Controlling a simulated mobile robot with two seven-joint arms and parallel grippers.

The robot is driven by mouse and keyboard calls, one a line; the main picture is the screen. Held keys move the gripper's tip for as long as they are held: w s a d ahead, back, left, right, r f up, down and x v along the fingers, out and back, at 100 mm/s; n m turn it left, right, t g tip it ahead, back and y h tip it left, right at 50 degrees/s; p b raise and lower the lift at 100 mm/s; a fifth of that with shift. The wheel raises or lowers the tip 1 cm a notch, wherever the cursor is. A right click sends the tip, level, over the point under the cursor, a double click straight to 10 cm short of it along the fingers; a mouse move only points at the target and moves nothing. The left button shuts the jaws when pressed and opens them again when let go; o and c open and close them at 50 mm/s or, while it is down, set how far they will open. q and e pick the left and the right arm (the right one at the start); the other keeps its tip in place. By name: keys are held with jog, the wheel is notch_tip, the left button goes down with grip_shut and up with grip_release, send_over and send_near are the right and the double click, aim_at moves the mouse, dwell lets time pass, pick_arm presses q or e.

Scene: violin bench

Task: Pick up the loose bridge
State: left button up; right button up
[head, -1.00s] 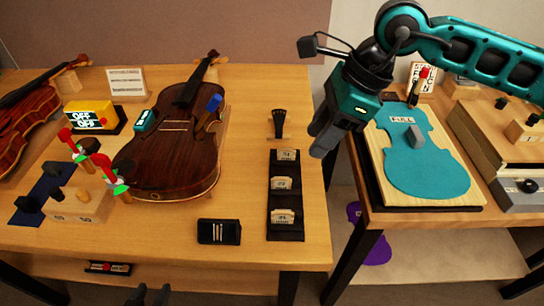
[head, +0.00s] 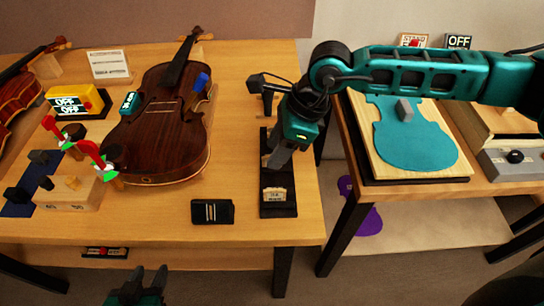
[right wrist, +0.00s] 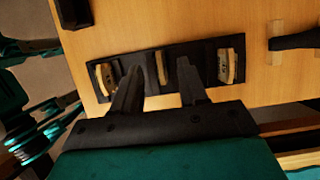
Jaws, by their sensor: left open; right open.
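A black rack (head: 264,205) on the bench holds three pale bridges, each in its own slot. In the head view the front bridge (head: 274,195) shows, while my right gripper hides the others. The right wrist view shows the front bridge (right wrist: 107,78), the middle bridge (right wrist: 162,67) and the far bridge (right wrist: 227,66). I cannot tell which one the task calls loose. My right gripper (head: 277,162) is open above the rack; its fingers (right wrist: 158,82) lie either side of the middle bridge in the wrist view, with contact unclear. My left gripper (head: 140,284) is open, low before the bench.
A dark violin (head: 155,135) lies left of the rack. A small black case (head: 212,212) sits near the bench's front edge. A tailpiece-like black part (right wrist: 295,40) stands beyond the rack. A second bench with a teal violin template (head: 415,145) is at the right, across a gap.

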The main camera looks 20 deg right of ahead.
jog(key=shift+w+a+f, duration=0.1)
jog(key=shift+a+f, duration=0.1)
jog(key=shift+f, duration=0.45)
jog(key=shift+c, duration=0.4)
grip_shut()
